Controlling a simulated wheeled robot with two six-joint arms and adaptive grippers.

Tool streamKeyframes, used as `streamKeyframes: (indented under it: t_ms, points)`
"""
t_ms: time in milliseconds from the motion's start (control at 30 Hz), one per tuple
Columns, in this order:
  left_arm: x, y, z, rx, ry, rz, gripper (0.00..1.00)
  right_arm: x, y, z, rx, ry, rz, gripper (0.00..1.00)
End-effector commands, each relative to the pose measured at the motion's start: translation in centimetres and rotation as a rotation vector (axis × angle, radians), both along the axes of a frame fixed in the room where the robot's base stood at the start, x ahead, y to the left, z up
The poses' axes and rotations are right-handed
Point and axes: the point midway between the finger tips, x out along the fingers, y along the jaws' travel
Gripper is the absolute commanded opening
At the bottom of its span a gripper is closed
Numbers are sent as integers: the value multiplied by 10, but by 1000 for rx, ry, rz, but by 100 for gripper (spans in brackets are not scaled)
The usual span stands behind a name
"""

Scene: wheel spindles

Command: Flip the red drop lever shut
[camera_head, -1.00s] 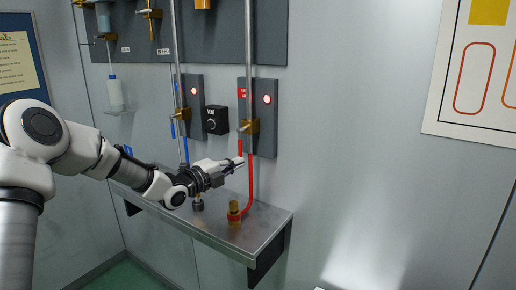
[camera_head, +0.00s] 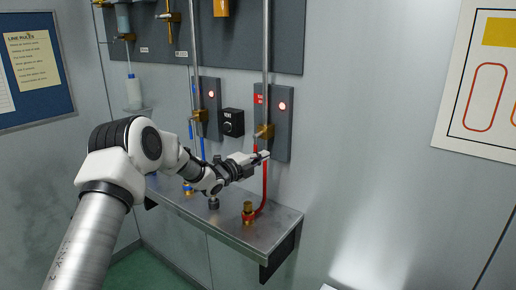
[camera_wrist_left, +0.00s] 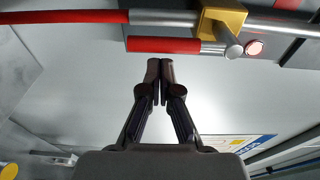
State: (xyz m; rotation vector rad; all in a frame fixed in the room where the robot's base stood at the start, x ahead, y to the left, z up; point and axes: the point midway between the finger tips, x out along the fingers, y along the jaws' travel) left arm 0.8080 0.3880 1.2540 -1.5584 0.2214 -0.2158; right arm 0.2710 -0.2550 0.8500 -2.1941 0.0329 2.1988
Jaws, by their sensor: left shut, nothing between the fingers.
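The red drop lever (camera_head: 255,147) hangs beside the right-hand pipe, below its brass valve (camera_head: 264,131). In the left wrist view the lever (camera_wrist_left: 165,45) lies parallel to the pipe and red hose, attached by a metal pivot at the brass valve (camera_wrist_left: 222,18). My left gripper (camera_head: 265,155) is shut and empty, just below the valve and in front of the hose in the head view. In the left wrist view its fingertips (camera_wrist_left: 160,62) are together close to the lever; I cannot tell whether they touch it. My right gripper is out of view.
A red hose (camera_head: 265,187) runs from the pipe to a brass fitting (camera_head: 249,212) on the metal shelf (camera_head: 235,228). A lit lamp (camera_head: 282,106) is on the grey backplate (camera_head: 281,140). A black knob box (camera_head: 232,122) stands left.

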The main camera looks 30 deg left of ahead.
Motion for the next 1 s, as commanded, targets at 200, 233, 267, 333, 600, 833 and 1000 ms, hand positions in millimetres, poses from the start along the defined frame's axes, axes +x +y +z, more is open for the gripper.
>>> streamKeyframes:
  t_ms: [200,233,267,333,600,833,1000]
  points:
    - [-1,14,0,1,0,0,0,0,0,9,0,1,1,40]
    - [-1,14,0,1,0,0,0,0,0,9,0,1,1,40]
    - [-1,14,0,1,0,-1,0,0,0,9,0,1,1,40]
    - [-1,14,-1,1,0,-1,0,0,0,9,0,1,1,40]
    - [-1,14,-1,11,-2,0,0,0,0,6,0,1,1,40]
    - [-1,19,-4,77,-14,0,0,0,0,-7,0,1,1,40]
    - [0,25,-7,183,-28,0,0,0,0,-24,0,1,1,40]
